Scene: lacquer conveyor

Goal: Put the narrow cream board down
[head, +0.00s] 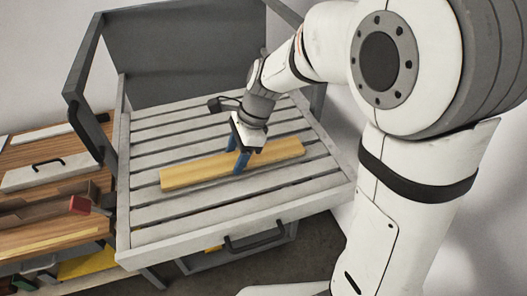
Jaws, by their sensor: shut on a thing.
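A long, narrow board (200,173), yellow-cream in this light, is on or just above the grey slatted surface (180,222). It runs from lower left to upper right. My gripper (239,162), with blue fingers, points down and is shut on the board near its middle. One finger is on the near side and one on the far side. I cannot tell whether the board's underside touches the slats.
The slatted surface has a raised rim and a dark front handle (255,238). A grey panel (175,50) stands behind it. At left is a wooden bench (30,226) with a pale handled board (45,172) and a red-ended tool (80,205). Slats around the board are clear.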

